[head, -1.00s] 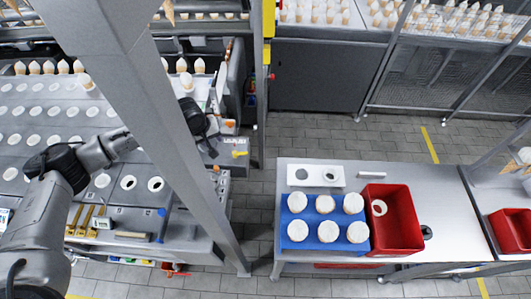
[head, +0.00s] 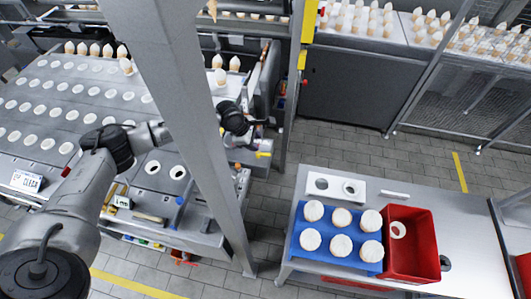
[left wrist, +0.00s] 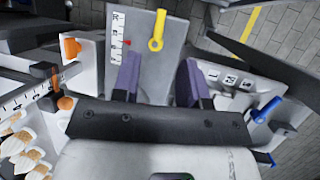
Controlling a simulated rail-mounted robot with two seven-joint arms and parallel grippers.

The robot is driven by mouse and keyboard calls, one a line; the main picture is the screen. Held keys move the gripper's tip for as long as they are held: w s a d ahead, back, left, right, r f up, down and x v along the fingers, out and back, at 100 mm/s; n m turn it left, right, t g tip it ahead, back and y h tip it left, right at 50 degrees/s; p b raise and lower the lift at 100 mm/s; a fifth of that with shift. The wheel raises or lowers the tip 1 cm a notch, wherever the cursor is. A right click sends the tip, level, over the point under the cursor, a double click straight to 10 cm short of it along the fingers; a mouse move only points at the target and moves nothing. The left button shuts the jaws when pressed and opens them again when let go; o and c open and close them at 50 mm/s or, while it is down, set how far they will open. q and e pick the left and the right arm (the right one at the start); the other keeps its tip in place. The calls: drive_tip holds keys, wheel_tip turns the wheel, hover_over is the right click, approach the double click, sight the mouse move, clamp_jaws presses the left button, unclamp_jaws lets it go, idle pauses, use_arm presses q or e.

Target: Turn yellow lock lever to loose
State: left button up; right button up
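The yellow lock lever (left wrist: 157,31) stands on a grey plate at the top middle of the left wrist view, its round eye end toward me. In the head view the lever (head: 263,154) is a small yellow piece at the machine's right end. My left gripper (left wrist: 158,82) is open, its two purple-grey fingers apart with nothing between them. The lever lies beyond the fingertips, roughly in line with the gap, and appears untouched. In the head view my left gripper (head: 258,122) is just above the lever, partly hidden by its wrist. My right gripper is not in view.
In the left wrist view, a blue lever (left wrist: 269,109) is at right and an orange knob (left wrist: 70,47) at left. Paper cones (left wrist: 25,150) stand lower left. A grey post (head: 205,150) crosses the head view. A red bin (head: 410,265) sits on the right table.

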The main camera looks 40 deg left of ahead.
sight(266, 154)
use_arm(q)
drive_tip(key=b+x, duration=0.1)
drive_tip(key=x, duration=0.9)
clamp_jaws()
